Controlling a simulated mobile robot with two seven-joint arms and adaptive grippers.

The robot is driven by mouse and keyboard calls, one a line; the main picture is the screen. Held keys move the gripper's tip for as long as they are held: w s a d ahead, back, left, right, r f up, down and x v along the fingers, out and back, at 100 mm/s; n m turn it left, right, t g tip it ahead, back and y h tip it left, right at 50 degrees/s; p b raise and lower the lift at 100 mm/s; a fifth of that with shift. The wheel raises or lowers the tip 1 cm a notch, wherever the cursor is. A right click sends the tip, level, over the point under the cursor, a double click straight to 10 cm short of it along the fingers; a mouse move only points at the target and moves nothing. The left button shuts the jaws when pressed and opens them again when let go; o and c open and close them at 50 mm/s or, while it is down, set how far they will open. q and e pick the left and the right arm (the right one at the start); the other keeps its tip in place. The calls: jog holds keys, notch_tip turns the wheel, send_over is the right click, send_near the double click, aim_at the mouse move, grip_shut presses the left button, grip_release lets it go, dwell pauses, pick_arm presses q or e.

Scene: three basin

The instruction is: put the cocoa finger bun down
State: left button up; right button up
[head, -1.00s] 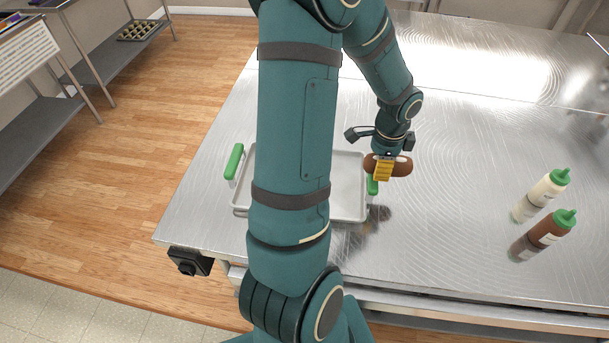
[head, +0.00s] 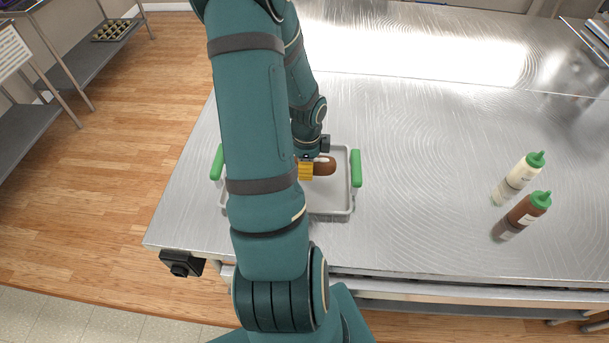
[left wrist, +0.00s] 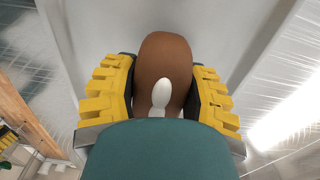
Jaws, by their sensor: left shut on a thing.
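The cocoa finger bun (head: 326,166) is brown and elongated, and it shows over the grey tray in the head view. My left gripper (head: 306,171) is shut on it. In the left wrist view the bun (left wrist: 165,65) sits between the yellow fingers of my left gripper (left wrist: 163,95), with a white patch on its top. The tray (head: 330,206) has green handles, and my arm hides much of its left part. I cannot tell whether the bun touches the tray floor. My right gripper is not in view.
A cream bottle (head: 519,175) and a brown bottle (head: 526,212), both with green caps, stand on the steel table (head: 430,150) at the right. The table between the tray and the bottles is clear. A muffin tin (head: 116,30) is on a shelf at far left.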

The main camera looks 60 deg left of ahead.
pick_arm(q)
notch_tip(320, 180, down, 4)
jog(key=shift+r+b, duration=0.15)
jog(key=shift+b, duration=0.4)
jog(key=shift+f, duration=0.2)
jog(key=shift+f, duration=0.1)
jog(key=o, duration=1.1)
jog(key=shift+o, duration=0.2)
notch_tip(320, 180, up, 12)
jog(key=p, duration=0.3)
jog(key=shift+r, duration=0.2)
